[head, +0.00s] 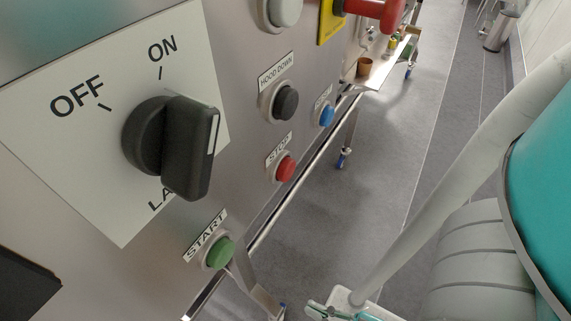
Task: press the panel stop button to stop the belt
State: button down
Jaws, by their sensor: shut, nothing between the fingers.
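A black rotary knob (180,145) with OFF and ON marks juts out on the left. A black hood-down button (285,101), a blue button (326,116) and a red emergency knob (378,12) are higher. The grey floor (390,180) right of the panel is mostly clear.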

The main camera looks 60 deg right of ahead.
aim_at(287, 170)
jog(key=l+u, duration=0.35)
jog(key=l, duration=0.2)
jog(key=l+u, duration=0.3)
jog(key=l, duration=0.3)
jog(key=l+u, duration=0.35)
jog(key=l, duration=0.2)
jog(key=k+l+u, duration=0.15)
jog(key=l+u, duration=0.35)
jog(key=k+l+u, duration=0.25)
jog(key=l+u, duration=0.25)
jog(key=k+l+u, duration=0.25)
jog(key=u, duration=0.2)
jog(key=k+l+u, duration=0.2)
jog(key=k+u, duration=0.6)
jog(key=u, duration=0.2)
